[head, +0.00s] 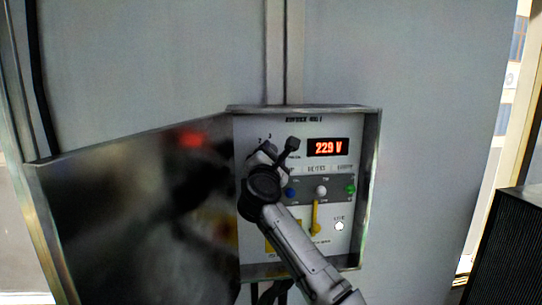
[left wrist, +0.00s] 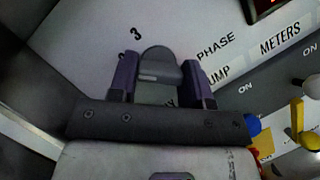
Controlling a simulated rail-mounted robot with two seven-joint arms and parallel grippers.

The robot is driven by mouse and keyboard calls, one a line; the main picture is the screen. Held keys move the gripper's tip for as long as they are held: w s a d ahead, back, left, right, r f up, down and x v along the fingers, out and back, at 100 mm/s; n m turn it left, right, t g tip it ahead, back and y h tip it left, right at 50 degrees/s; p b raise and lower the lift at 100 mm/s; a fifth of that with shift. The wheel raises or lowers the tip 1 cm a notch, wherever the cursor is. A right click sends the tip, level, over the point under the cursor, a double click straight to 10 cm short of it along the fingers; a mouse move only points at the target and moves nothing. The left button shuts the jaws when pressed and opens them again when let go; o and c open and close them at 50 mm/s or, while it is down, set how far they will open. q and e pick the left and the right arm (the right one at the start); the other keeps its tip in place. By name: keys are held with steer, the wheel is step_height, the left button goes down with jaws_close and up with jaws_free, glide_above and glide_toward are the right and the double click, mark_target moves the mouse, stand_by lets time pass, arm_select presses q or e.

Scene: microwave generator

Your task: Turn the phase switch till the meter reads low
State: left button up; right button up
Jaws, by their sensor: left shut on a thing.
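The phase switch (left wrist: 160,66) is a dark grey rounded knob on the white panel, beside the printed "3" and the word "PHASE" in the left wrist view. My left gripper (head: 276,154) is at the upper left of the panel in the head view. In the left wrist view its two fingers (left wrist: 160,80) stand on either side of the knob and are shut on it. The gripper hides part of the switch and its markings in the head view. The meter (head: 328,147) shows red digits that look like 229 V. My right gripper is not in view.
The panel sits in an open metal box (head: 372,190) on a grey wall, its dark door (head: 130,225) swung out left. Below the meter are a blue knob (head: 290,192), a white knob (head: 321,190), a green knob (head: 350,189) and a yellow lever (head: 316,216).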

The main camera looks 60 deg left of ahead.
arm_select(q)
steer(key=m+h+p, duration=0.2)
steer(key=m, duration=0.3)
steer(key=shift+r, duration=0.15)
steer(key=m+h+p, duration=0.1)
steer(key=m, duration=0.2)
steer(key=shift+m, duration=0.3)
steer(key=shift+m+g+h+p, duration=0.3)
steer(key=shift+m+p, duration=0.15)
steer(key=shift+m, duration=0.05)
steer(key=o, duration=0.9)
steer(key=shift+s, duration=0.1)
